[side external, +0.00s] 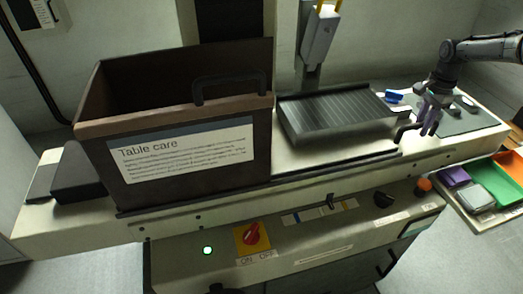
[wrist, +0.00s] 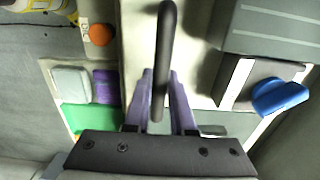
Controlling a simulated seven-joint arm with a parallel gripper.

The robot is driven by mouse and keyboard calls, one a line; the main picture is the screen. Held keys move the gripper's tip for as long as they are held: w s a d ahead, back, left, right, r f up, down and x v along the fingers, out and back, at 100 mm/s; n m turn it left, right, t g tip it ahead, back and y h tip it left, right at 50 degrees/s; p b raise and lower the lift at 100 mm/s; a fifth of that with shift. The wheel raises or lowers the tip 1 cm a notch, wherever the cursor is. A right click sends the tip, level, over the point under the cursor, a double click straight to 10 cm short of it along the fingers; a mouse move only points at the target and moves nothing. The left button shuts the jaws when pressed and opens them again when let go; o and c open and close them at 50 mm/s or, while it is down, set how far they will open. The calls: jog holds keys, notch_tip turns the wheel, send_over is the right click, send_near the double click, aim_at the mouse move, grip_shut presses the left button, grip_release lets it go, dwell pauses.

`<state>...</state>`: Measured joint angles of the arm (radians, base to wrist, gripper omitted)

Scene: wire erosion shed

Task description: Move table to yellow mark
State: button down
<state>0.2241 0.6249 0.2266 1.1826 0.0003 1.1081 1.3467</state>
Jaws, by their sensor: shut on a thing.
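The table is a dark ribbed plate (side external: 340,108) lying on the pale machine bed, right of a brown box. A black handle (side external: 403,131) stands at its right end; it also shows as a dark bar in the wrist view (wrist: 167,40). My gripper (side external: 426,122), with purple fingers, is shut on this handle, one finger on each side in the wrist view (wrist: 162,88). A pale strip with small coloured marks (side external: 318,213), yellow and blue among them, is on the front panel. A dark pointer (side external: 331,201) is over its right part. The exact gap to the yellow mark is too small to tell.
The brown box (side external: 190,158) labelled "Table care" hides the bed's left part. A red knob (side external: 252,234) and an orange button (side external: 424,184) are on the front panel. Coloured trays (side external: 490,185) are at right. A blue object (wrist: 280,97) lies near my gripper.

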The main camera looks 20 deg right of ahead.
jog(key=shift+d, duration=2.3)
dwell(0.4)
grip_release()
jog(key=shift+a, duration=0.1)
jog(key=shift+r, duration=0.1)
jog(key=shift+r, duration=3.95)
